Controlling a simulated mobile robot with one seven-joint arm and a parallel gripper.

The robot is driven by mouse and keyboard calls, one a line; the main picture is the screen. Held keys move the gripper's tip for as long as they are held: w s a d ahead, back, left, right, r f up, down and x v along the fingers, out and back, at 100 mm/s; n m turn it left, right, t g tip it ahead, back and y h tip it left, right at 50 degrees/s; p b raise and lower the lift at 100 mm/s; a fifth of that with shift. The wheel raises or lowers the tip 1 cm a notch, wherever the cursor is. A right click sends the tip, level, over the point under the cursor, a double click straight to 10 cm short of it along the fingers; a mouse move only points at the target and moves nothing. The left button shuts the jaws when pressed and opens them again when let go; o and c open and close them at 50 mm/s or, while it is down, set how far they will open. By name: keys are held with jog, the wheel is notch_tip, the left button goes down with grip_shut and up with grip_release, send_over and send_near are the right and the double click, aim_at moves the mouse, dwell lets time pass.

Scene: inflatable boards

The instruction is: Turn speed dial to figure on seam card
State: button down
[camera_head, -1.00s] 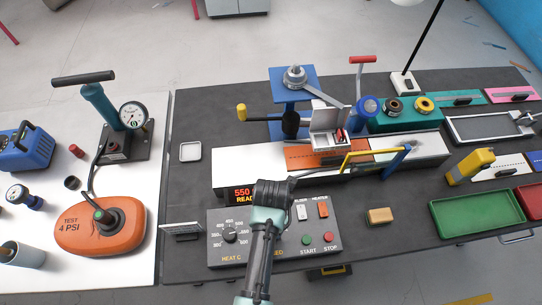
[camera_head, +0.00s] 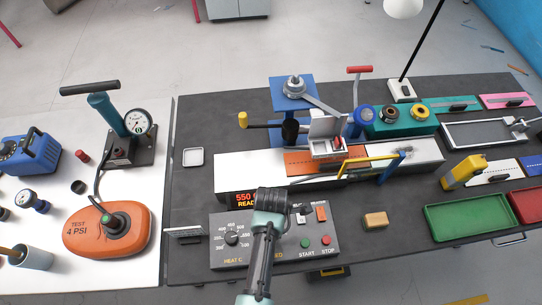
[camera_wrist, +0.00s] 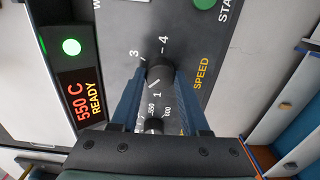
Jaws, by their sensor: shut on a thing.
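The speed dial is a black knob (camera_wrist: 160,70) beside the yellow word SPEED in the wrist view. The figures 1, 3 and 4 show around it; I cannot make out where its pointer stands. My gripper (camera_wrist: 161,76) has its two blue fingers on either side of this knob and is shut on it. In the head view my gripper (camera_head: 272,203) is over the control panel (camera_head: 222,257) and hides the speed dial.
The heat dial (camera_head: 231,238) is left of my gripper. A display (camera_head: 244,198) reads 550 C READY. Start (camera_head: 305,243) and stop (camera_head: 326,240) buttons and a heater switch (camera_head: 321,214) are to the right. A tan block (camera_head: 376,220) lies beyond them.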

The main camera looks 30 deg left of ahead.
jog(key=m+p, duration=0.1)
jog(key=m, duration=0.2)
jog(key=shift+r+m, duration=0.1)
jog(key=shift+m, duration=0.3)
jog(key=m, duration=0.3)
jog(key=shift+m+p, duration=0.3)
jog(key=m+p, duration=0.1)
jog(key=m, duration=0.5)
jog(key=shift+w, duration=0.1)
jog(key=m, duration=0.7)
jog(key=shift+m, duration=0.3)
jog(key=m, duration=0.6)
jog(key=shift+p, duration=0.4)
jog(key=shift+c, duration=2)
grip_release()
